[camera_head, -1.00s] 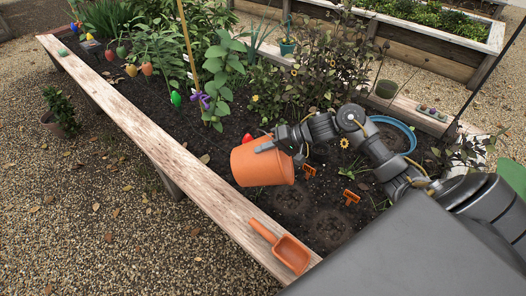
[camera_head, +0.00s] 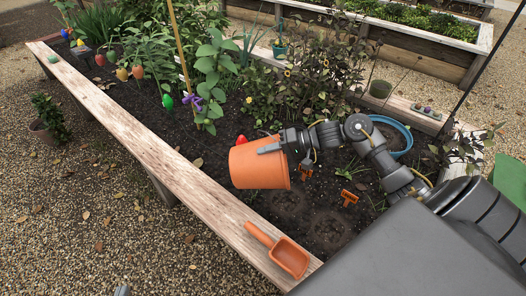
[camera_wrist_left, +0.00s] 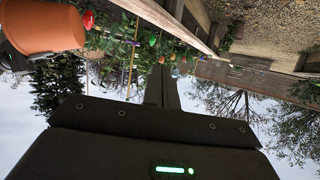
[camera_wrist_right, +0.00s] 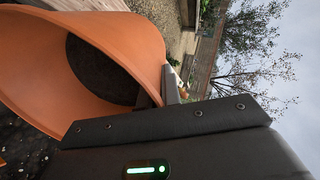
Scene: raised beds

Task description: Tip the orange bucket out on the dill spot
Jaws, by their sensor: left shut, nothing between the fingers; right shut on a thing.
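The orange bucket (camera_head: 258,166) hangs tilted over the dark soil near the front plank in the head view. My right gripper (camera_head: 268,148) is shut on its rim. The right wrist view looks into the bucket (camera_wrist_right: 150,50), where dark soil-like stuff shows inside. Two small orange markers (camera_head: 348,197) (camera_head: 305,172) stand in the soil right of the bucket, near shallow bare patches (camera_head: 328,222). Their writing is too small to read, so I cannot tell which is the dill spot. My left gripper (camera_wrist_left: 160,85) is shut and empty; its tip shows at the head view's bottom edge (camera_head: 122,290).
An orange scoop (camera_head: 280,251) lies on the front plank (camera_head: 150,135). A blue ring-shaped thing (camera_head: 400,138) lies at the bed's right. Leafy plants, a stake (camera_head: 182,45) and coloured ornaments fill the bed's left. A potted plant (camera_head: 45,125) stands on the gravel.

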